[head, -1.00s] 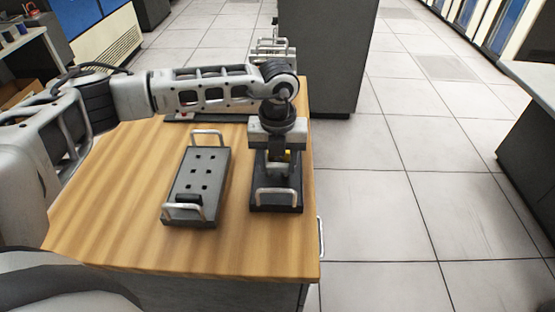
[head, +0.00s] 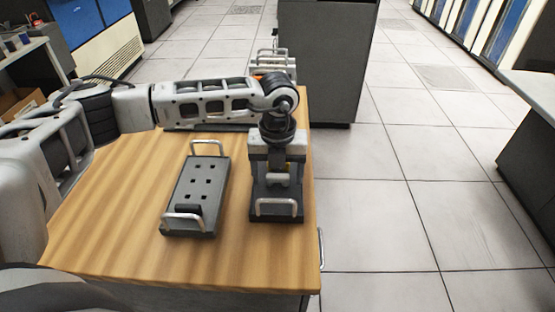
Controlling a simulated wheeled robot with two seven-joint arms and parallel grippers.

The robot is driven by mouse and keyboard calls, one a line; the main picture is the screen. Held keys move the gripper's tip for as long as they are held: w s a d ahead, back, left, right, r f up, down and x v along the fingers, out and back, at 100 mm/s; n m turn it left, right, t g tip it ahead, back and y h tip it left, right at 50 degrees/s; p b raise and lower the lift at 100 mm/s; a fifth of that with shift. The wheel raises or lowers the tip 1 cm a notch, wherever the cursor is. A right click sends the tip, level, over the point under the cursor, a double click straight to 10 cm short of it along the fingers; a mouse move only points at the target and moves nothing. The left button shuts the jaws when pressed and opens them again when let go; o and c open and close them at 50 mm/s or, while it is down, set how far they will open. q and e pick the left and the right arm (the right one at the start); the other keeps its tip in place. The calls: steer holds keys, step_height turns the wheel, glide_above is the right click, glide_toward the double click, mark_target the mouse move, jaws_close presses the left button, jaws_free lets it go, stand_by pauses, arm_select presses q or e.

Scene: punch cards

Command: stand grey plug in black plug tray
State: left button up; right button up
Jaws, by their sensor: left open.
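The black plug tray (head: 262,213) lies on the right part of the wooden table, with a metal handle at its near end. My left gripper (head: 278,175) points down over this tray, its fingers apart on either side. A small grey shape (head: 279,170) shows between the fingers, perhaps the grey plug; I cannot tell whether it stands in a hole. The gripper hides most of the tray's top. My right gripper is not in view.
A grey tray (head: 203,176) with several square holes and two metal handles lies to the left, with a dark block (head: 187,211) at its near end. More handled items stand at the table's far end. The near left of the table (head: 110,235) is clear.

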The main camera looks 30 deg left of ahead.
mark_target(277, 176)
arm_select(q)
step_height(277, 176, up, 16)
steer(key=b, duration=0.1)
stand_by(0.4)
steer(key=shift+s+f, duration=0.1)
